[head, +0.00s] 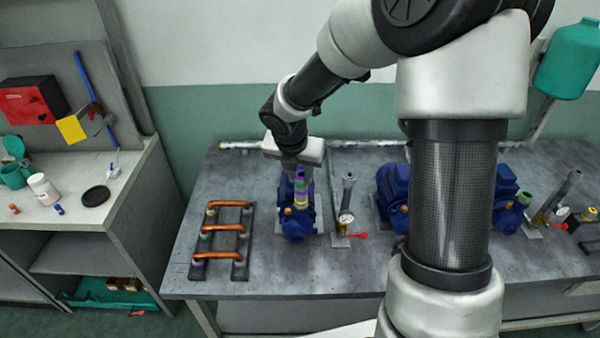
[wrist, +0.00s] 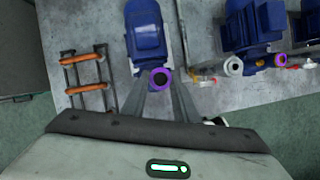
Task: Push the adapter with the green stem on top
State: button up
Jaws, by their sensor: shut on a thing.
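My gripper (head: 299,168) is above the left blue pump (head: 298,223), pointing down. In the wrist view, the adapter's purple ring (wrist: 160,79) with a dark centre sits between the fingertips, in line with the blue pump (wrist: 145,30). I cannot tell how far the adapter is seated in the port. A green ring (head: 526,196) tops a port on the blue pump at far right.
A grey upright pipe (head: 348,187) with a gauge (head: 346,218) and red-handled valve stands just right of the left pump. A rack with copper pipes (head: 225,228) lies to the left. Another blue pump (head: 393,190) is partly hidden by my arm. The bench front is clear.

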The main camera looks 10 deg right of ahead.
dwell(0.3)
jog(key=o, duration=1.1)
jog(key=shift+o, duration=0.2)
jog(key=shift+r, duration=0.1)
jog(key=p+v, duration=0.5)
jog(key=shift+s+a+r+p, duration=0.1)
jog(key=shift+s+r+p, duration=0.05)
jog(key=shift+r+p, duration=0.2)
jog(key=p+v, duration=0.2)
jog(key=v, duration=1.5)
jog(key=shift+r, duration=0.15)
